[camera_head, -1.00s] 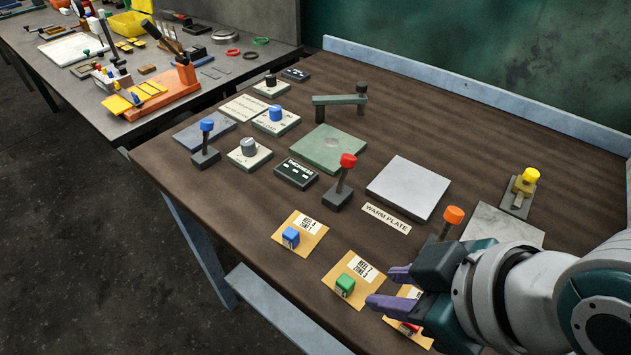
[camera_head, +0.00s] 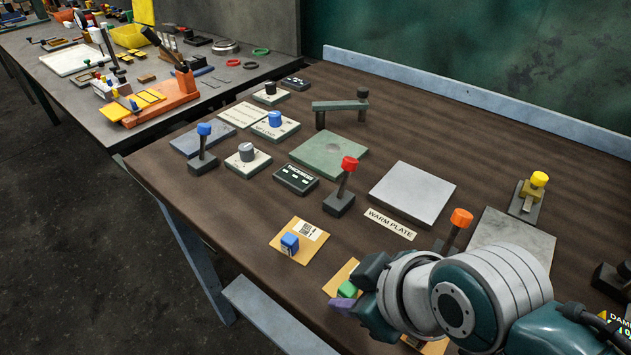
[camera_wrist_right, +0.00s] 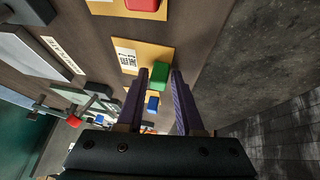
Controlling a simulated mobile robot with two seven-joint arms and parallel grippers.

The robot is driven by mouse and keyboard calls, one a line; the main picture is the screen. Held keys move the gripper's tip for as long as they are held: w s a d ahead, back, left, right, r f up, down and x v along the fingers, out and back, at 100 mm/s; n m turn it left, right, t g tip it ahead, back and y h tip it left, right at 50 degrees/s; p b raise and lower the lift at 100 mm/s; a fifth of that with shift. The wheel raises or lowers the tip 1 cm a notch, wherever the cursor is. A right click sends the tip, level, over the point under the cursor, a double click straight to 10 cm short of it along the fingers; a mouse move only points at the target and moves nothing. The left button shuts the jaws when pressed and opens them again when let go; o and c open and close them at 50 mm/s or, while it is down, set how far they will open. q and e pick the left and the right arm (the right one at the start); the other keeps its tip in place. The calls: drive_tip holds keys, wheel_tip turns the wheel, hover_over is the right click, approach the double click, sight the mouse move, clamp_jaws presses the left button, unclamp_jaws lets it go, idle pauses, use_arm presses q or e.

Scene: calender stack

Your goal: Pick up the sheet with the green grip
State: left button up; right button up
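The green grip (camera_head: 347,289) is a small block on a tan sheet (camera_head: 342,276) near the table's front edge. My right gripper (camera_head: 356,291) is at this block, its purple fingers open. In the right wrist view the green grip (camera_wrist_right: 160,75) shows between the two open fingertips (camera_wrist_right: 161,73), closer to the left one. I cannot tell whether a finger touches it. The sheet with its white label (camera_wrist_right: 126,56) lies flat, partly hidden by my gripper in the head view. My left gripper is not in view.
A sheet with a blue grip (camera_head: 290,243) lies to the left. A sheet with a red grip (camera_wrist_right: 142,4) lies on the other side. The warm plate (camera_head: 411,194) and levers with red (camera_head: 349,164) and orange (camera_head: 461,218) knobs stand behind.

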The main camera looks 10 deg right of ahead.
clamp_jaws()
drive_tip(key=shift+r, duration=0.1)
idle(0.5)
